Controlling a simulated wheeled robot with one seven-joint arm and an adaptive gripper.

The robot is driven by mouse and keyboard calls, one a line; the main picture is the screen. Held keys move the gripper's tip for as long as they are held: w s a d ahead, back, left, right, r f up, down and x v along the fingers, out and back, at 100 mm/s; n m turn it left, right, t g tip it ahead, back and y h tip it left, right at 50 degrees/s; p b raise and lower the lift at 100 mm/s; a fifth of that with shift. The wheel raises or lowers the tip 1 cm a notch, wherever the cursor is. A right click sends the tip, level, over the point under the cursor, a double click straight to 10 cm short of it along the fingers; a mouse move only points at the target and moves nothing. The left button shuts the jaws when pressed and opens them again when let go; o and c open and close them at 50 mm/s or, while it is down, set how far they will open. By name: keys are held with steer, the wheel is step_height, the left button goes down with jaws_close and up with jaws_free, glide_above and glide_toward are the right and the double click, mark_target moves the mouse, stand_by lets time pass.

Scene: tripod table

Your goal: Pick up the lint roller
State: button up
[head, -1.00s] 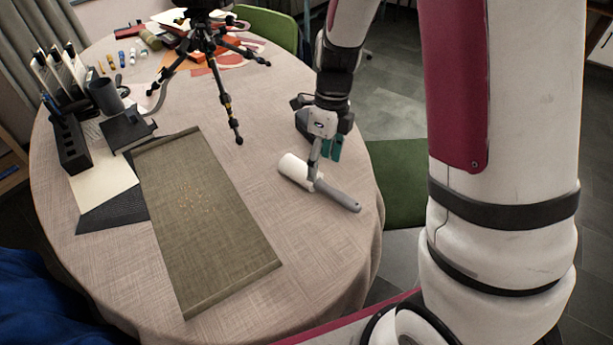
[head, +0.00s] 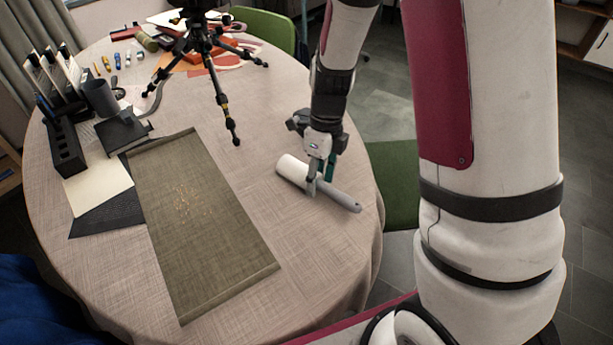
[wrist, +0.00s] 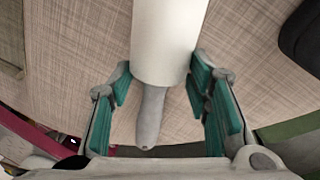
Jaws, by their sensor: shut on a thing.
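The lint roller (head: 343,200) lies near the right side of the round table, with a white cylinder and a grey handle. In the wrist view the white cylinder (wrist: 168,40) runs between my fingers, and the grey handle (wrist: 151,115) points down the picture. My gripper (head: 319,180) is shut on the lint roller around the part where the cylinder meets the handle. Its teal finger pads (wrist: 160,88) stand on both sides. In the head view the roller looks to be still at the tabletop; whether it is slightly raised cannot be told.
A black tripod (head: 205,45) stands at the back. A dark organizer (head: 66,148), a grey cup (head: 100,97) and papers crowd the left. Green chairs (head: 397,180) adjoin the table edge.

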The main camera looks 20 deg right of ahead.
mark_target(318, 183)
steer(key=shift+r, duration=0.55)
steer(key=r, duration=0.1)
steer(key=r+p, duration=0.1)
steer(key=shift+s+r, duration=0.3)
steer(key=shift+r, duration=0.1)
steer(key=s, duration=0.4)
steer(key=s+a+p, duration=0.1)
steer(key=s, duration=0.3)
steer(key=s+r+p, duration=0.1)
steer(key=s, duration=0.4)
steer(key=shift+a, duration=0.25)
steer(key=shift+r+p, duration=0.15)
steer(key=shift+p, duration=1)
steer(key=shift+a+r+p, duration=0.1)
steer(key=shift+p, duration=0.4)
steer(key=shift+s+p, duration=0.1)
steer(key=shift+p, duration=0.45)
